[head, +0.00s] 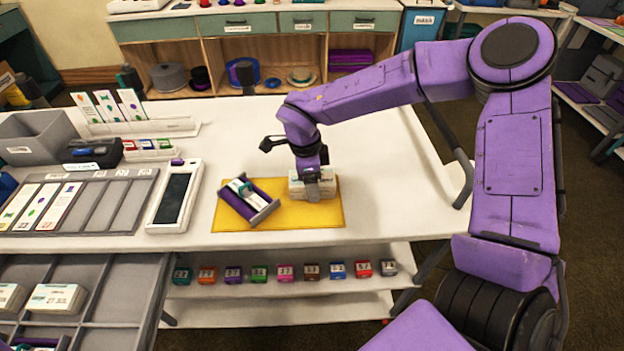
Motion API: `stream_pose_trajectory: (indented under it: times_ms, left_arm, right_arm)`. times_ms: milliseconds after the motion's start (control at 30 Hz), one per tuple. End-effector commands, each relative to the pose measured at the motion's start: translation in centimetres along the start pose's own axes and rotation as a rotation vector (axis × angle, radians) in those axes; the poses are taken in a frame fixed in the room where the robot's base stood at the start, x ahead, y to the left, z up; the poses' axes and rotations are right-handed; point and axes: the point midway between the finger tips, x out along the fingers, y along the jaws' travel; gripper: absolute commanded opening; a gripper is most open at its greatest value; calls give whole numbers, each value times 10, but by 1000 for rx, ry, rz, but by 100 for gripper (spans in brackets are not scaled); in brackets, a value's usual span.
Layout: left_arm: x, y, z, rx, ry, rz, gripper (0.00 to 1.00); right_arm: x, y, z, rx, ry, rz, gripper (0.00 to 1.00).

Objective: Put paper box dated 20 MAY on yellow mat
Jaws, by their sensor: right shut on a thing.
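The yellow mat (290,220) lies near the front edge of the white table. My right gripper (313,188) points down over the right half of the mat. It is shut on a small whitish paper box (297,188), which is at or just above the mat; I cannot tell whether it touches. The gripper hides part of the box, and its date is too small to read. My left gripper is not in view.
A purple and grey holder (262,213) lies tilted across the mat's left part. More pale boxes (58,298) sit in grey compartments at lower left. The table behind the mat is clear.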

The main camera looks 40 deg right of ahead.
Motion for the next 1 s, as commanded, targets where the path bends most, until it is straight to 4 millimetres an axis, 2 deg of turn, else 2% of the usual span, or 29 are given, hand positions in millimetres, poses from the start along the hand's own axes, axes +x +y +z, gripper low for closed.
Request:
stream_pose_trajectory:
  times_ms: [233, 267, 300, 333, 667, 767, 1000]
  left_arm:
    - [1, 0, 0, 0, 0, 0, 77]
    - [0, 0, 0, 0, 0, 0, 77]
    - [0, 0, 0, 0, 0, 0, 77]
    - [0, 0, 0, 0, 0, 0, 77]
    - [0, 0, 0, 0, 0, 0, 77]
    - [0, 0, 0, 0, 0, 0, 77]
    - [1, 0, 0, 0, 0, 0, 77]
  right_arm:
    - [2, 0, 1, 0, -1, 0, 25]
    - [2, 0, 1, 0, -1, 0, 78]
    - [2, 0, 1, 0, -1, 0, 91]
    - [2, 0, 1, 0, 0, 0, 94]
    - [-4, 0, 0, 0, -1, -2, 94]
    - [-20, -1, 1, 0, -4, -5, 94]
    - [-83, 0, 1, 1, -2, -4, 94]
